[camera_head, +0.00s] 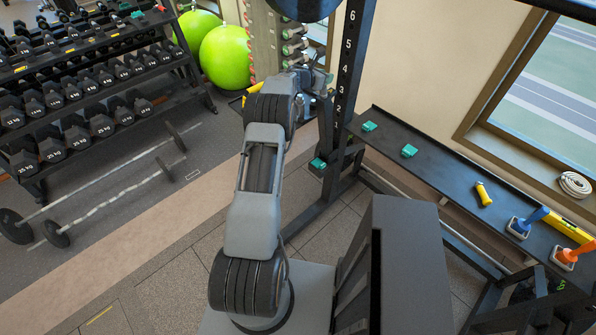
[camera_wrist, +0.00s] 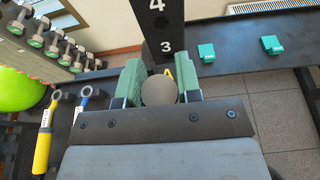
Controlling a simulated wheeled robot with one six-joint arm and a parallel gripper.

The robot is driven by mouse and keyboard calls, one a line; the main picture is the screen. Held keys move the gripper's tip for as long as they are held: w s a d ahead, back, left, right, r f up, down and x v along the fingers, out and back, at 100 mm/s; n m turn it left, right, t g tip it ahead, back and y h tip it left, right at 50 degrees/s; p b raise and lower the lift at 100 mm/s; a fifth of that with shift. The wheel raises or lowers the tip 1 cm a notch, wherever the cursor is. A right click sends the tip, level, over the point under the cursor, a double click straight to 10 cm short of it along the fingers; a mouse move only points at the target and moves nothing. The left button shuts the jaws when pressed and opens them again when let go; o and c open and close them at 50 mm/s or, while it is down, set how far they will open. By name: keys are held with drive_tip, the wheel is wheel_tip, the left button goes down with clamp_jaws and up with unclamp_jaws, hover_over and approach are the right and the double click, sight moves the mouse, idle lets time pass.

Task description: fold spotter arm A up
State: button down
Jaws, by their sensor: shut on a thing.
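In the wrist view, my gripper (camera_wrist: 160,82) has its two green pads closed on a round grey end piece (camera_wrist: 158,91), which I take to be part of spotter arm A. It sits right in front of the black numbered upright (camera_wrist: 160,22), by the number 3. A small yellow bit shows behind it. In the head view, my gripper (camera_head: 321,80) is beside the same upright (camera_head: 347,70), mostly hidden behind my own wrist.
A dumbbell rack (camera_head: 90,85), barbells (camera_head: 105,195) and green balls (camera_head: 225,57) are on the left. The tiled floor between is mostly clear.

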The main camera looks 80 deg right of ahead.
drive_tip(key=shift+s+r, duration=0.1)
drive_tip(key=shift+r, duration=0.1)
drive_tip(key=shift+d+r, duration=0.1)
drive_tip(key=shift+d, duration=0.05)
drive_tip(key=s+d+p, duration=0.2)
drive_tip(key=d, duration=0.1)
drive_tip(key=shift+s, duration=0.2)
drive_tip(key=shift+s+d+r, duration=0.15)
drive_tip(key=shift+d, duration=0.1)
drive_tip(key=shift+s+d+r, duration=0.1)
drive_tip(key=shift+s+r, duration=0.05)
drive_tip(key=shift+r, duration=0.2)
drive_tip(key=c, duration=1.3)
unclamp_jaws()
drive_tip(key=o, duration=0.3)
drive_tip(key=shift+s+d+f, duration=0.2)
drive_tip(key=shift+s, duration=0.1)
drive_tip(key=shift+o, duration=1.2)
drive_tip(key=shift+w+f, duration=0.1)
drive_tip(key=shift+w, duration=0.2)
